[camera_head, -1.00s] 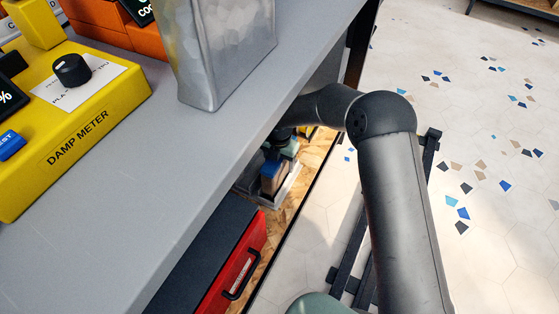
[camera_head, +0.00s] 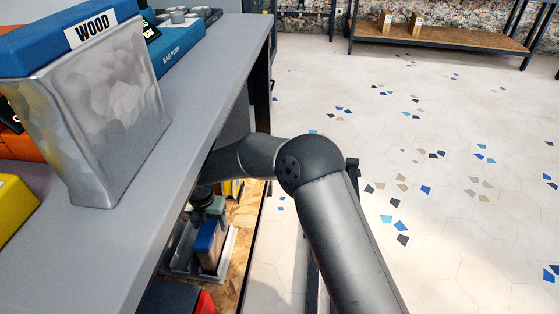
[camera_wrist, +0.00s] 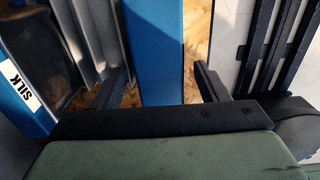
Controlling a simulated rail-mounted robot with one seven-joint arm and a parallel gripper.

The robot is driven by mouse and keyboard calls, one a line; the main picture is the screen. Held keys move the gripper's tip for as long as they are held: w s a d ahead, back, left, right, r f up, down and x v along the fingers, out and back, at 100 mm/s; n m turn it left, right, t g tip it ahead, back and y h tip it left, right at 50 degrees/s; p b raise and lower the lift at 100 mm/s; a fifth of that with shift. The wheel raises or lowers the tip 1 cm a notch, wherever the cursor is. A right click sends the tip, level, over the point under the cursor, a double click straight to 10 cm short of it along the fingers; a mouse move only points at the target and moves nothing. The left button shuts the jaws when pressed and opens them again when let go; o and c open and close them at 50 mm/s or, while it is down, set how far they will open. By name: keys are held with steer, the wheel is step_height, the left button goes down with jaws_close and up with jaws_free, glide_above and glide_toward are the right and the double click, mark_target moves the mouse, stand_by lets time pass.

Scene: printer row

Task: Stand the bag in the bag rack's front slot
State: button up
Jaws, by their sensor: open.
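On the lower shelf, a blue-and-tan upright object (camera_head: 207,240) stands in a grey metal holder (camera_head: 182,268); I cannot tell for sure whether this is the bag rack. My gripper (camera_wrist: 160,88) is open, with a blue face (camera_wrist: 155,45) showing between its fingers in the wrist view. Contact is not clear. A blue piece labelled SILK (camera_wrist: 22,90) is at the left there, beside grey ribbed metal or foil (camera_wrist: 85,40).
The bench edge overhangs my arm and the lower shelf. A yellow box (camera_head: 14,205) and a blue box labelled BAG PUMP (camera_head: 180,55) sit on the bench. A red-fronted dark box (camera_head: 205,302) is on the shelf near the holder. The floor at right is clear.

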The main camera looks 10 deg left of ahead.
steer(key=r+p, duration=0.3)
steer(key=shift+w+d+r, duration=0.15)
steer(key=shift+w, duration=0.05)
steer(key=w+d+r+m+p, duration=0.5)
steer(key=d+r+m, duration=0.2)
steer(key=d+r, duration=0.2)
steer(key=w+d+r+m+p, duration=0.5)
steer(key=w+d+r+m, duration=0.1)
steer(key=d+r, duration=0.3)
steer(key=shift+d+m, duration=0.25)
steer(key=shift+m, duration=0.55)
steer(key=shift+r+p, duration=0.15)
steer(key=shift+p, duration=0.15)
steer(key=s+d+r+m+p, duration=0.55)
steer(key=d+r+p, duration=0.2)
steer(key=r, duration=0.25)
steer(key=s+d+r+m+h+p, duration=0.1)
steer(key=s+d+r+m+p, duration=0.45)
steer(key=d+r, duration=0.35)
steer(key=s+d+r+m+p, duration=0.4)
steer(key=s+d+r+p, duration=0.25)
steer(key=r, duration=0.55)
steer(key=s+d+r+m+y+p, duration=0.1)
steer(key=s+d+r+m+p, duration=0.3)
steer(key=s, duration=0.6)
steer(key=d+m+p, duration=0.1)
steer(key=m+p, duration=0.1)
steer(key=m, duration=0.1)
steer(key=shift+r+p, duration=0.2)
steer(key=shift+p, duration=0.1)
